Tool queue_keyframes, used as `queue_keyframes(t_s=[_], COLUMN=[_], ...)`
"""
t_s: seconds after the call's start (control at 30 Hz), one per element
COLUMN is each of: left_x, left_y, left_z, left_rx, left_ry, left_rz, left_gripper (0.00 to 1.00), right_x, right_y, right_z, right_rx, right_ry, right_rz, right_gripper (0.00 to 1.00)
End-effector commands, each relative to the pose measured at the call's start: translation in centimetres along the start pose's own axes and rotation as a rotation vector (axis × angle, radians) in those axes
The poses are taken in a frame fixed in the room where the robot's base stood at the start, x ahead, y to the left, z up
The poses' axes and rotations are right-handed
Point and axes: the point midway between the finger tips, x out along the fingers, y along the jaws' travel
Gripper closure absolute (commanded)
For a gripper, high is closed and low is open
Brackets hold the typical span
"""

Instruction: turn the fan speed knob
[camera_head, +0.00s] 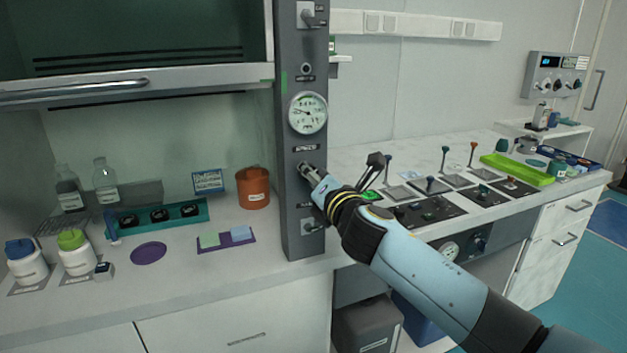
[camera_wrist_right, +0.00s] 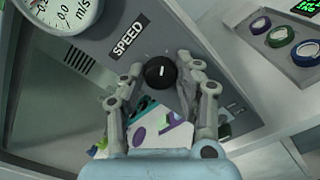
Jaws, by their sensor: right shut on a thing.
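The fan speed knob (camera_wrist_right: 160,72) is a round black dial with a white pointer mark, under a "SPEED" label (camera_wrist_right: 129,37) on the grey post (camera_head: 301,232). In the right wrist view the white mark points roughly toward the top of the picture. My right gripper (camera_wrist_right: 161,66) has its fingertips at either side of the knob and is shut on it. In the head view my right gripper (camera_head: 308,171) reaches the post from the right, below the round gauge (camera_head: 308,113), and covers the knob. My left gripper is not in view.
Another control (camera_head: 312,227) sits lower on the post and a lever (camera_head: 312,16) at its top. A brown pot (camera_head: 253,188) stands left of the post. Several small joysticks and panels, and a green tray (camera_head: 517,170), occupy the right bench. The fume hood sash (camera_head: 130,88) is raised.

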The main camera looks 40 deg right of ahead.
Motion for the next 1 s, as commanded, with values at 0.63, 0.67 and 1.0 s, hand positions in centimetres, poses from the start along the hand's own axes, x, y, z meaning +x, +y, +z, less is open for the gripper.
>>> queue_keyframes(t_s=[0.63,0.67,1.0], left_x=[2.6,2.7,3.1], left_y=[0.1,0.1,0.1], left_z=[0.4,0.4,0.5], left_rx=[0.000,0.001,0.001], left_ry=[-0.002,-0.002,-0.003], left_rz=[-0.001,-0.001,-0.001], left_gripper=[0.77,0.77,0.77], right_x=[0.0,0.0,0.0], right_y=[-0.3,-0.3,-0.3], right_z=[-0.2,-0.2,-0.2], right_rx=[0.530,0.546,0.649], right_ry=[0.001,0.000,0.000], right_rz=[-0.001,-0.001,-0.003], right_gripper=[1.00,1.00,1.00])
